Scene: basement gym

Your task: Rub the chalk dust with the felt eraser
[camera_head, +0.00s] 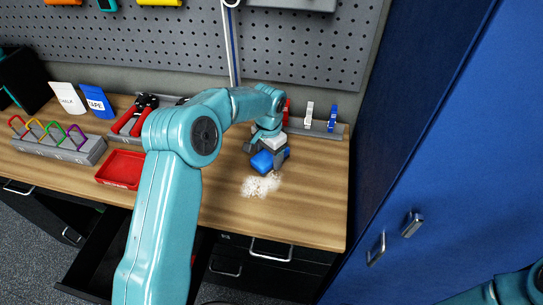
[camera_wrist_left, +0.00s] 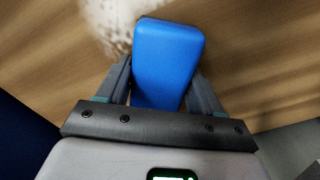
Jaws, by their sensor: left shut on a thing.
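The felt eraser (camera_head: 262,162) is a blue block held just above or on the wooden workbench. My left gripper (camera_head: 268,158) is shut on it. In the left wrist view the blue eraser (camera_wrist_left: 166,62) sits between the two grey fingers of the left gripper (camera_wrist_left: 165,85). The chalk dust (camera_head: 260,186) is a whitish patch on the bench, just in front of the eraser. In the left wrist view the dust (camera_wrist_left: 112,22) shows at the top, beside and partly behind the eraser. I cannot tell whether the eraser touches the bench. My right gripper does not show.
The wooden bench (camera_head: 315,205) is clear right of the dust. A red tray (camera_head: 121,168), a grey rack with coloured loops (camera_head: 58,146) and red-handled pliers (camera_head: 137,113) lie left. A tool holder (camera_head: 320,130) stands at the back. A blue cabinet (camera_head: 440,150) rises at the right.

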